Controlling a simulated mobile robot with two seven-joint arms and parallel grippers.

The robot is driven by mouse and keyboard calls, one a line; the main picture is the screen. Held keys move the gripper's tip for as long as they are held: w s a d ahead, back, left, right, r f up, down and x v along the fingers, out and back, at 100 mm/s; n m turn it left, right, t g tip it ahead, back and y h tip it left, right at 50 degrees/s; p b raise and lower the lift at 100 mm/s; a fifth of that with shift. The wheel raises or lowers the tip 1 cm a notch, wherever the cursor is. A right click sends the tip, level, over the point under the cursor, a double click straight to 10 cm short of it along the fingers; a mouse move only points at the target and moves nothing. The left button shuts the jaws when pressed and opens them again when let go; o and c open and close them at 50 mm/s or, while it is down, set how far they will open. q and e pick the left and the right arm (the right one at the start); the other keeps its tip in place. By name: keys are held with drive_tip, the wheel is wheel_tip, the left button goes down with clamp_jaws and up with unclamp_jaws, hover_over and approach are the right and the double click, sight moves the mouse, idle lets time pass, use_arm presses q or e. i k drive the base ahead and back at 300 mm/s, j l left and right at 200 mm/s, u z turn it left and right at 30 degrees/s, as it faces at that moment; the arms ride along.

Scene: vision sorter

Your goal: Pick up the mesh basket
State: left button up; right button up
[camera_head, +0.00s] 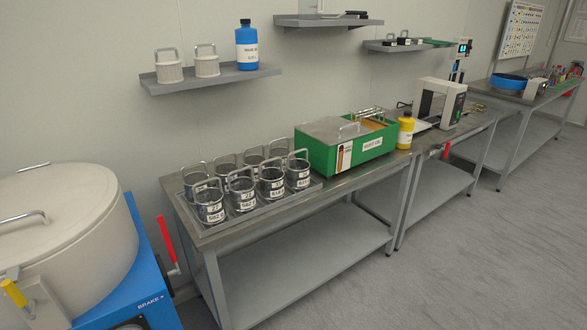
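Several dark mesh baskets with metal loop handles and white labels stand in two rows in a shallow metal tray (233,219) on the near end of the grey table. A front-row mesh basket (211,207) is at the left, with another mesh basket (243,191) to its right. A further mesh basket (272,182) and a mesh basket (299,173) continue the front row. The back-row baskets are partly hidden behind the front ones. Which basket is meant cannot be told. Neither of my grippers is in view.
A green box (375,145) with a metal lid stands right of the tray, beside a yellow bottle (405,130). A large round drum (60,228) on a blue base is at left. A wall shelf (212,78) hangs above. The floor (430,275) in front is clear.

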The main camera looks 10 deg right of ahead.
sight(298, 167)
drive_tip(key=i+l+u, duration=0.4)
drive_tip(key=i+l, duration=0.35)
